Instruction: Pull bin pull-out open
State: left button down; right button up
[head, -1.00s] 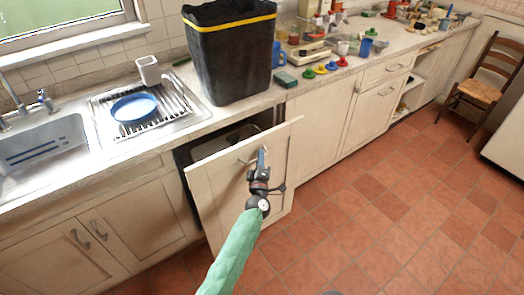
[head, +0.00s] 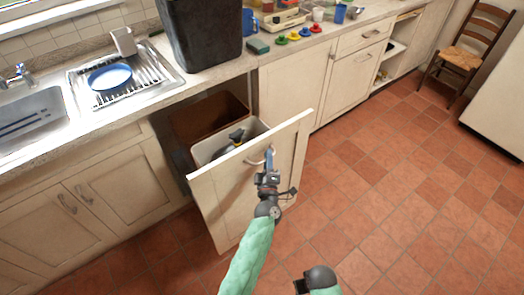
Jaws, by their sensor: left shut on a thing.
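The bin pull-out (head: 230,194) is a cream cabinet front standing well out from the counter run. Behind its front, a white bin (head: 212,147) with a dark item in it shows, and a brown bin (head: 214,112) sits deeper in the cabinet. My left gripper (head: 268,166) is shut on the curved metal handle (head: 256,162) near the top of the front; its fingers cover part of the handle. Part of my right arm shows at the bottom edge, but its fingertips are not clearly seen.
A black bin (head: 200,35) stands on the counter above the pull-out. A drying rack (head: 140,78) with a blue plate (head: 110,77) is to the left. The tiled floor (head: 380,200) to the right is clear. A wooden chair (head: 465,50) stands at the far right.

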pick_arm(q)
jog(key=shift+s+d, duration=0.3)
jog(key=shift+s, duration=0.15)
jog(key=c, duration=1.8)
grip_release()
jog(key=shift+f, duration=0.1)
